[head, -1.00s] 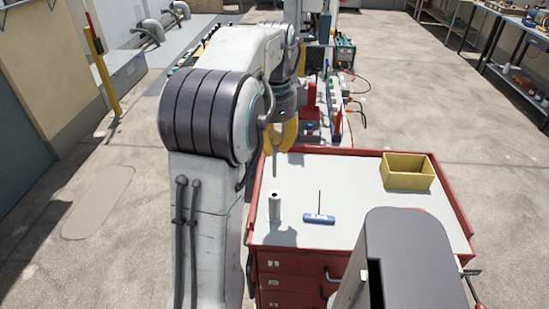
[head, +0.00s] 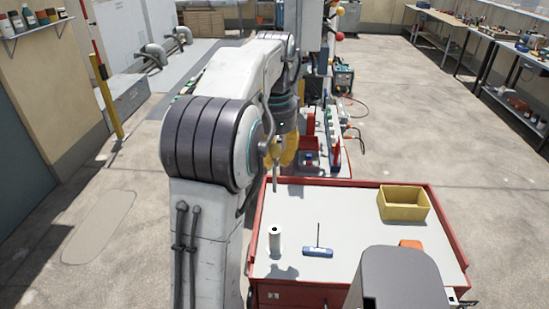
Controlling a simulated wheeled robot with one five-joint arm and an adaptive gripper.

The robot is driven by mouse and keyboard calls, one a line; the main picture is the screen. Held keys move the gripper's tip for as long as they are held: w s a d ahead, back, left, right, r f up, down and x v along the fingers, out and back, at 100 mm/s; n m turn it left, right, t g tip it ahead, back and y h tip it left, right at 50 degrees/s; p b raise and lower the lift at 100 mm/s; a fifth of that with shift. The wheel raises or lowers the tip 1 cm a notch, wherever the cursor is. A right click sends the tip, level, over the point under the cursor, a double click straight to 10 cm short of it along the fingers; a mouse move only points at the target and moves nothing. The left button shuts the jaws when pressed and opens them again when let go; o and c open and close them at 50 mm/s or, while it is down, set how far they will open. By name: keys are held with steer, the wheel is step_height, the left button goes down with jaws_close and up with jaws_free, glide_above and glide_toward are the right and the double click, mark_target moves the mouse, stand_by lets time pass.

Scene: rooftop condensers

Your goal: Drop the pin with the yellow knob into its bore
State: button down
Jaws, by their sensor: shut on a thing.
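My gripper (head: 284,151), with yellow fingers, hangs over the far left edge of the red cart, partly covered by my arm. It is shut on a thin grey pin (head: 276,178) that points straight down. The pin's tip is above the cart top; its knob cannot be made out among the yellow fingers. A white upright cylinder (head: 275,241) with a dark spot on its top stands on the left of the cart, nearer than the pin and apart from it. I cannot tell whether that spot is the bore.
The red cart's pale top (head: 345,225) also holds a blue-handled tool (head: 318,252) with an upright dark shaft, a yellow bin (head: 404,204) and an orange thing (head: 411,244). Equipment with cables (head: 343,80) stands behind the cart. The floor on the right is open.

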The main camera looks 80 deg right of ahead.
mark_target(275, 146)
steer(key=shift+r+p, duration=2.95)
steer(key=shift+r, duration=0.1)
steer(key=shift+f, duration=0.1)
